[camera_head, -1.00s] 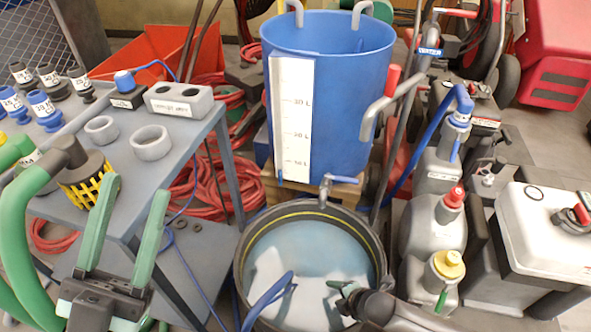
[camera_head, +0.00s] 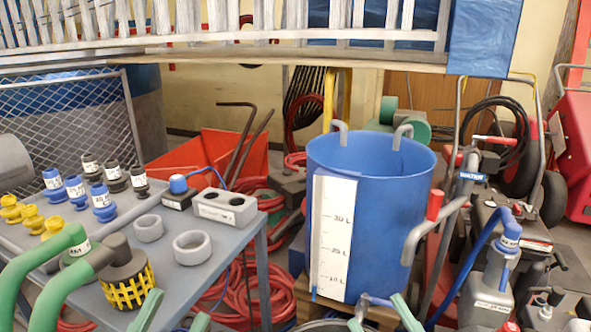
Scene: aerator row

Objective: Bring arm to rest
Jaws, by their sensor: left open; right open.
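Both my grippers show only as green fingertips at the bottom edge. My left gripper (camera_head: 177,308) is open, in front of the grey table (camera_head: 235,262), with nothing seen between its fingertips. My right gripper (camera_head: 376,308) is open, its fingertips showing in front of the lower part of the blue graduated tank (camera_head: 385,205) and its tap. I cannot tell whether they touch the tap. The rest of both grippers and the arms lie below the view.
A grey container (camera_head: 488,285) stands at right. A slatted railing (camera_head: 250,28) crosses the top.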

